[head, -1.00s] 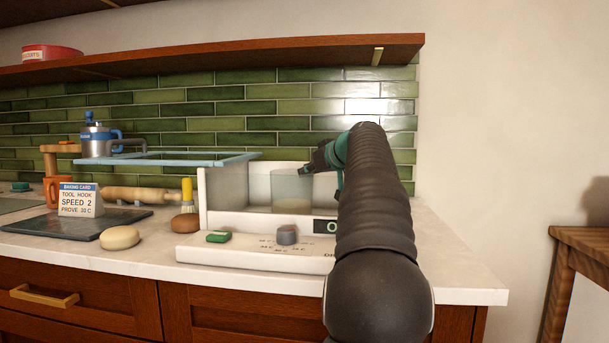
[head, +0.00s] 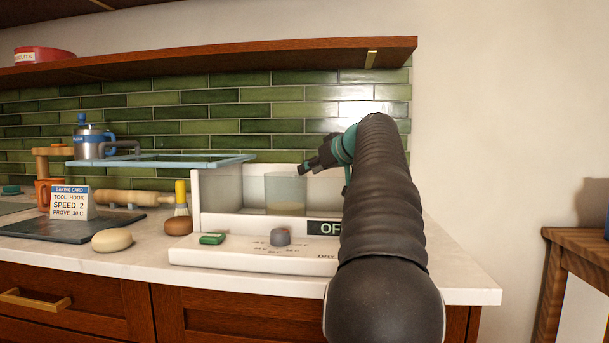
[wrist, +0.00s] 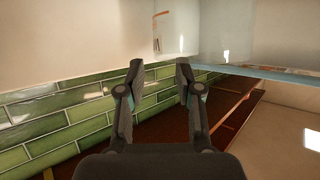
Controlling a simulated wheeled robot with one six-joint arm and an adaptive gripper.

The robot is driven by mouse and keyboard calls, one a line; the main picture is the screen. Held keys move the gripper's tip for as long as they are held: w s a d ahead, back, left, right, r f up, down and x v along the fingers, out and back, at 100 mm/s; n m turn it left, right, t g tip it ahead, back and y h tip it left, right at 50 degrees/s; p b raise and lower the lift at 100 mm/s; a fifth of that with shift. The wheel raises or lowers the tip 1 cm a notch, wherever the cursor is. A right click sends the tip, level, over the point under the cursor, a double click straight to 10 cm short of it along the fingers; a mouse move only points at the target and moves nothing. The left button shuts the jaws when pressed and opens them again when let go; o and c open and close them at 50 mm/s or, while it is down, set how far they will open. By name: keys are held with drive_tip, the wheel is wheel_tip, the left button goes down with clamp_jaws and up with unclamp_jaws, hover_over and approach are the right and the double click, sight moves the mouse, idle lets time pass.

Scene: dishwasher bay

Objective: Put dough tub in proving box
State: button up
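The dough tub (head: 286,192) is a clear tub with pale contents low in it. It stands upright in the white proving box (head: 213,192), behind the box's low front wall. My gripper (head: 304,169) is at the tub's upper right edge in the head view. I cannot tell whether it touches the tub. The wrist view shows two fingers of my gripper (wrist: 161,78) apart, with nothing clearly between them. A clear shape with an orange mark at the top of that view may be the tub. My arm hides the box's right end.
A blue-framed panel (head: 160,161) extends left from the box near its top height. A green button (head: 212,239) and a grey knob (head: 280,237) sit on the base in front. A wooden shelf (head: 210,63) hangs above.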

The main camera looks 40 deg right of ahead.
drive_tip(key=shift+v, duration=1.45)
